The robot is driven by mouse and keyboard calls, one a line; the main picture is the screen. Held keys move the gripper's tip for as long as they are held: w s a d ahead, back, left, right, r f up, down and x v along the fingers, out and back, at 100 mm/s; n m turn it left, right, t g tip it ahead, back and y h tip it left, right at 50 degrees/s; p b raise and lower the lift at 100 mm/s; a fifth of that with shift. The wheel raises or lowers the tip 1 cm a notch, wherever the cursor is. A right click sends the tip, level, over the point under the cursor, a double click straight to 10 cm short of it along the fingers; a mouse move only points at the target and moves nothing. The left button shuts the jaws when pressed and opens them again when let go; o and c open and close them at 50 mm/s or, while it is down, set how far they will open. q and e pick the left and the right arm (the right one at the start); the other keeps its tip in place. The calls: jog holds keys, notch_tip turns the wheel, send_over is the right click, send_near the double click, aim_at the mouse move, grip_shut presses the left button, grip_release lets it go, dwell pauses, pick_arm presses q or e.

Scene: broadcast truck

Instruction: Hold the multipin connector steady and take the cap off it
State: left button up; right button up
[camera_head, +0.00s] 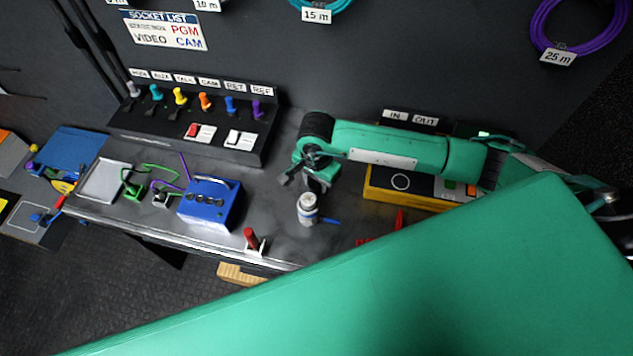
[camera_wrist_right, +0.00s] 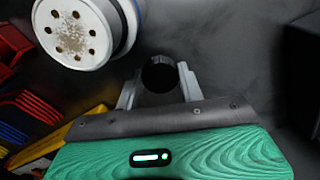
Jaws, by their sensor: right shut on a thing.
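A white cylinder with a blue ring, which looks like the multipin connector (camera_head: 307,210), stands on the grey bench in the head view. In the right wrist view its round white end (camera_wrist_right: 72,35) faces the camera, with several dark holes in a ring and a worn brownish middle. My right gripper (camera_head: 308,182) is just behind and above it. In the right wrist view, the right gripper (camera_wrist_right: 160,85) is shut on a dark round piece, perhaps the cap (camera_wrist_right: 159,73), apart from the white end. My left gripper is out of view.
A blue box (camera_head: 209,204) and a pale tray (camera_head: 103,182) are on the left of the bench. A red-handled item (camera_head: 251,239) is near the front edge. A yellow-and-black unit (camera_head: 412,187) sits right of the gripper. A panel of coloured plugs (camera_head: 190,125) lines the back.

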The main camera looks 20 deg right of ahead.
jog(key=shift+f, duration=0.9)
jog(key=o, duration=0.6)
jog(key=shift+f, duration=0.1)
jog(key=o, duration=0.5)
